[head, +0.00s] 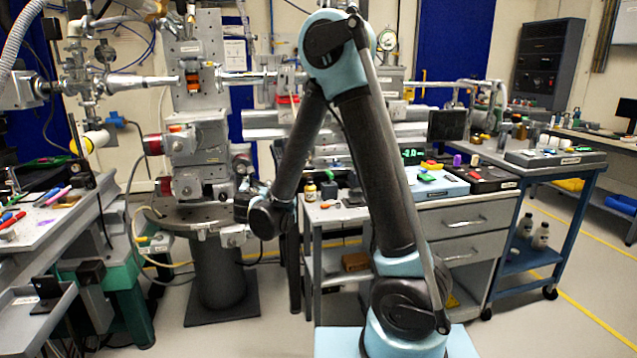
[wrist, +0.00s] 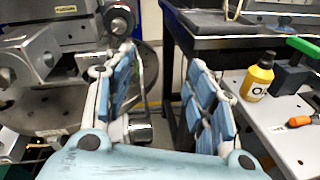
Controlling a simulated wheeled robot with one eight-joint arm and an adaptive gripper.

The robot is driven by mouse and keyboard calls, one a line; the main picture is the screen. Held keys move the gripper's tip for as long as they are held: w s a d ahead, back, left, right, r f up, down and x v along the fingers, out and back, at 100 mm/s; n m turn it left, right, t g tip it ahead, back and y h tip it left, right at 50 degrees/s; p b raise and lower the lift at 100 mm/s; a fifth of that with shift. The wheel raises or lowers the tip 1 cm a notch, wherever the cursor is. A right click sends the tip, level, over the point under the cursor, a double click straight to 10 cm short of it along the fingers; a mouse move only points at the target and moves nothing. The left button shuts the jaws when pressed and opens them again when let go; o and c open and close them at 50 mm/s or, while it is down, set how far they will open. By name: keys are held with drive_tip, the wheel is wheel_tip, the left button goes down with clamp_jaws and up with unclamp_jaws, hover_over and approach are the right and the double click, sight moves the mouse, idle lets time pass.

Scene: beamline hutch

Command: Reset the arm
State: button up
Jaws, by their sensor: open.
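My arm rises from its base, bends at the top and hangs down in the middle of the head view. Its end is over the gap between the round metal stage (head: 190,217) and the grey drawer bench (head: 465,219). In the wrist view my gripper (wrist: 163,82) is open, its blue-padded fingers wide apart with nothing between them. The head view shows the wrist end only partly, so the fingers are hard to make out there.
A yellow bottle (wrist: 258,78) stands on the bench right of my fingers, near an orange-handled tool (wrist: 300,121). The metal stage is close on the left. A workbench (head: 50,225) stands at far left; a blue cart (head: 570,200) stands at right. Floor shows between them.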

drive_tip(key=s+d+r+m+g+h, duration=0.15)
drive_tip(key=d+m+g+h, duration=0.35)
drive_tip(key=d+m, duration=1.35)
drive_tip(key=s+d+f+m+g, duration=0.15)
drive_tip(key=s+d, duration=0.35)
drive_tip(key=d, duration=0.5)
drive_tip(key=s+d+f+m+g, duration=0.1)
drive_tip(key=s+d+g, duration=0.2)
drive_tip(key=s+d, duration=0.45)
drive_tip(key=s+d+f+m+g+y, duration=0.1)
drive_tip(key=s+d+f+m+g, duration=0.1)
drive_tip(key=s+m, duration=0.4)
drive_tip(key=s+d+f+m+g+y, duration=0.2)
drive_tip(key=s+f+m, duration=0.3)
drive_tip(key=s, duration=0.8)
drive_tip(key=shift+s+d+m+g+y, duration=0.3)
drive_tip(key=shift+d+m+g, duration=0.15)
drive_tip(key=shift+m, duration=0.55)
